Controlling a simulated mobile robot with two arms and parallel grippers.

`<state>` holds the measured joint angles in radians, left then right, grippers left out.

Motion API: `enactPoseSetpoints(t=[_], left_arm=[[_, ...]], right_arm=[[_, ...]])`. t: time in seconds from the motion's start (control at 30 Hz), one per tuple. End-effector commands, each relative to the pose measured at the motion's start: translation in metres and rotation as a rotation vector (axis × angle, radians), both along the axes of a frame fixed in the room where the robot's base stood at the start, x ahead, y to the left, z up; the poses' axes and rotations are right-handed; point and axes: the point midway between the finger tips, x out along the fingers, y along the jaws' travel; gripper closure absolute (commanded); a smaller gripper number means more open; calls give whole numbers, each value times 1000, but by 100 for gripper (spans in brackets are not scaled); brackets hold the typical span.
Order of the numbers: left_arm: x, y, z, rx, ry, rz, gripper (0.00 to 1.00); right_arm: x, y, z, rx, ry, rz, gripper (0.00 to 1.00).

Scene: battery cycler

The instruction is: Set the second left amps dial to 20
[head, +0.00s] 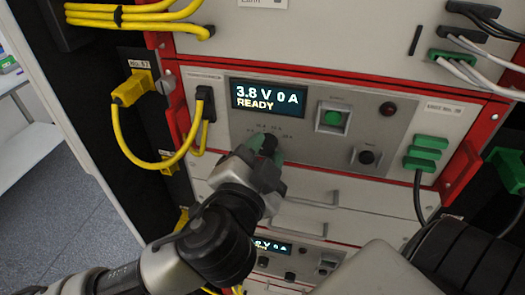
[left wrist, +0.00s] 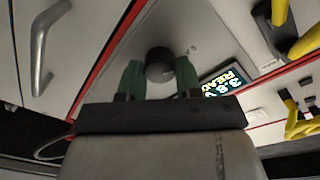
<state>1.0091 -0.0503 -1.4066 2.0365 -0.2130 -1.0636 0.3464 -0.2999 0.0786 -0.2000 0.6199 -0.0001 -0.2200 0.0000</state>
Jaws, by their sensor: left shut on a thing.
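The upper cycler panel (head: 300,150) has a lit display (head: 268,97) reading "3.8 V 0 A READY". The black amps dial (left wrist: 159,65) sits below the display, with small scale marks around it. My left gripper (head: 264,143) is at this dial and mostly hides it in the head view. In the left wrist view its two green fingers (left wrist: 160,75) stand on either side of the dial, shut on it. The dial's pointer setting cannot be read. My right gripper is not in view.
Yellow cables (head: 135,91) hang at the left, green connectors (head: 425,153) at the right. Drawer handles (head: 305,196) and a second display (head: 272,246) are below.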

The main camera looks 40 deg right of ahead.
Motion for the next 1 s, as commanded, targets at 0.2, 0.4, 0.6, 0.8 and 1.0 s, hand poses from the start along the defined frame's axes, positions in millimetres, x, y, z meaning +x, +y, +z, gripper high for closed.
enactPoseSetpoints(t=[0.2,0.4,0.6,0.8,1.0], left_arm=[[0,0,0,86,-94,1,89],[0,0,0,202,-231,1,89],[0,0,1,327,-377,0,89],[0,0,1,452,-522,1,89],[0,-1,1,574,-667,0,89]], right_arm=[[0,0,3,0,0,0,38],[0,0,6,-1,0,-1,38],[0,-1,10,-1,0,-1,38],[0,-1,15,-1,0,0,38],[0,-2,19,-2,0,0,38]])
